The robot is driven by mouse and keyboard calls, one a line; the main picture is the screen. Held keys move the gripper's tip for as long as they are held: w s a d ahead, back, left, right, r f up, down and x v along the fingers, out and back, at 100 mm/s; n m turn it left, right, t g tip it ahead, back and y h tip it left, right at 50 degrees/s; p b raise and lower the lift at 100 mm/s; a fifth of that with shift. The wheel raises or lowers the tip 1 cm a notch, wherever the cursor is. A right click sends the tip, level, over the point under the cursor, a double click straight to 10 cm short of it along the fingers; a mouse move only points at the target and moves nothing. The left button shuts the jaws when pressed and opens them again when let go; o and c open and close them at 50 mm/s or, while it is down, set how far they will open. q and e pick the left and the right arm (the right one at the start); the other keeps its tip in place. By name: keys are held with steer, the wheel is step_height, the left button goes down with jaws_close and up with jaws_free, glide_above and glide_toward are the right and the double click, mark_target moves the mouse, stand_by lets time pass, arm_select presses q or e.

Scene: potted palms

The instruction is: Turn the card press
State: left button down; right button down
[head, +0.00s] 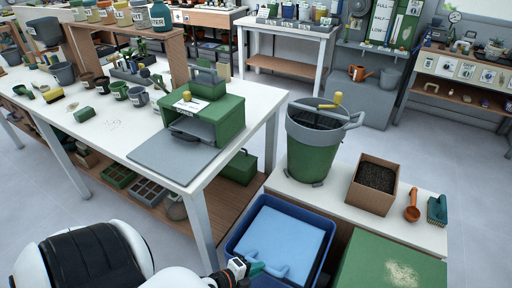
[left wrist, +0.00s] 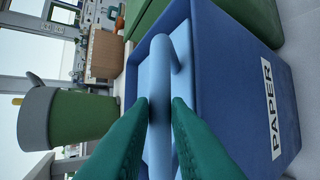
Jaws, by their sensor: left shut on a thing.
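A light-blue panel (head: 290,240) lies inside the rim of a dark blue bin (head: 325,244) at the bottom centre of the head view. A light-blue bent handle (head: 276,270) stands on the panel; I take it to be the card press. My left gripper (head: 260,268) reaches it from the left. In the left wrist view its green fingers (left wrist: 161,103) are shut on the handle bar (left wrist: 160,70), one on each side. The bin's side (left wrist: 235,75) bears a PAPER label there. The fingers hide part of the handle. My right gripper is out of view.
A green-topped box (head: 385,262) stands close right of the bin. Behind are a green tub (head: 315,158) with a yellow-knobbed crank, a soil-filled carton (head: 366,200) and an orange scoop (head: 411,214). A white table (head: 135,150) with a green box device (head: 212,117) stands left.

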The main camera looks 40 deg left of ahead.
arm_select(q)
steer(key=shift+w+r, duration=0.15)
steer(key=shift+w, duration=0.1)
steer(key=c, duration=1.4)
jaws_free()
steer(key=shift+d, duration=0.1)
steer(key=shift+o, duration=0.2)
steer(key=shift+s, duration=0.1)
steer(key=v, duration=1.1)
steer(key=shift+s+b, duration=0.3)
steer(key=shift+b, duration=0.1)
steer(key=shift+r, duration=0.15)
